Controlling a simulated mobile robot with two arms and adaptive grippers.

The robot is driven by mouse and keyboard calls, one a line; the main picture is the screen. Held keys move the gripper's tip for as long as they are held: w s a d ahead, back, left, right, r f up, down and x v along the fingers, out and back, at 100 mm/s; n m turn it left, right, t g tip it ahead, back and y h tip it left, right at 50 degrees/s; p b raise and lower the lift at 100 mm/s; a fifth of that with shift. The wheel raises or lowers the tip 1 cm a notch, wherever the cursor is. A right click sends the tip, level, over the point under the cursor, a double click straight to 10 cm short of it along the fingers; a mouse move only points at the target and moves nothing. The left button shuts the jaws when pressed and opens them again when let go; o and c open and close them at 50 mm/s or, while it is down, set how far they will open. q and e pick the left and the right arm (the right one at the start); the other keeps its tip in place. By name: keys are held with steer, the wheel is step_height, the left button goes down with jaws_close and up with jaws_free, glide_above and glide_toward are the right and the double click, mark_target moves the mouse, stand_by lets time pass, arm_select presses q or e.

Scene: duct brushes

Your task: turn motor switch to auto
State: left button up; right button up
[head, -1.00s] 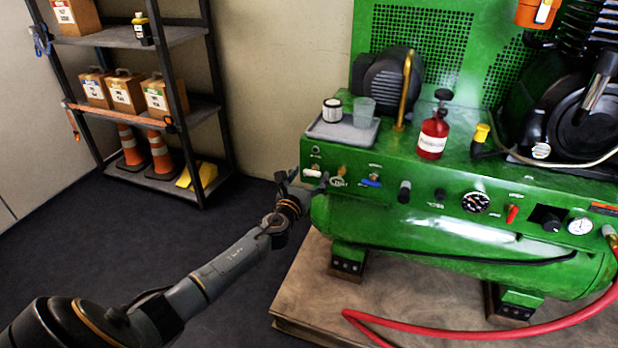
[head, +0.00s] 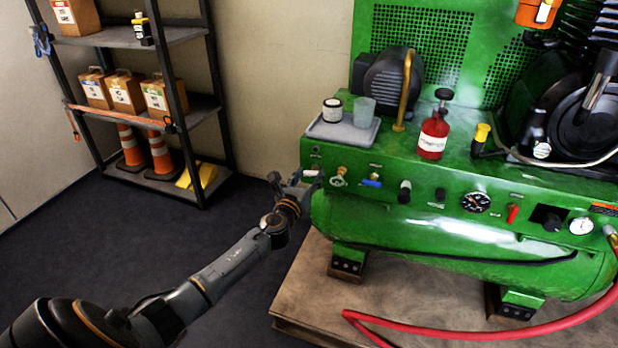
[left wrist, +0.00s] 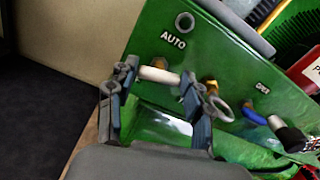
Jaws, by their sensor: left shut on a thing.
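The motor switch is a white lever (left wrist: 158,75) on the green compressor's front panel, lying roughly sideways under the printed word AUTO in the left wrist view. In the head view only a small pale bit of the lever (head: 311,172) shows at the panel's left end. My left gripper (left wrist: 160,80) has one finger at each end of the lever and is shut on it. In the head view the left gripper (head: 297,182) is at the panel's left corner, and its fingers partly hide the switch. My right gripper is not in view.
Right of the switch are a brass valve with a ring (head: 339,178) and a blue-handled valve (head: 371,181). A grey tray (head: 342,130) with a jar and a cup sits above. A red bottle (head: 433,137) stands further right. The floor at left is clear up to the shelf.

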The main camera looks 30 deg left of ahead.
arm_select(q)
steer(key=n, duration=0.3)
steer(key=shift+f+n, duration=0.1)
steer(key=shift+n, duration=0.3)
steer(key=n, duration=0.4)
steer(key=shift+a+b, duration=0.15)
steer(key=shift+b, duration=0.2)
steer(key=n, duration=0.4)
steer(key=shift+f, duration=0.1)
steer(key=shift+f+n+p, duration=0.1)
steer(key=shift+n+p, duration=0.25)
steer(key=shift+n, duration=1.45)
steer(key=o, duration=1.2)
steer(key=shift+c, duration=0.2)
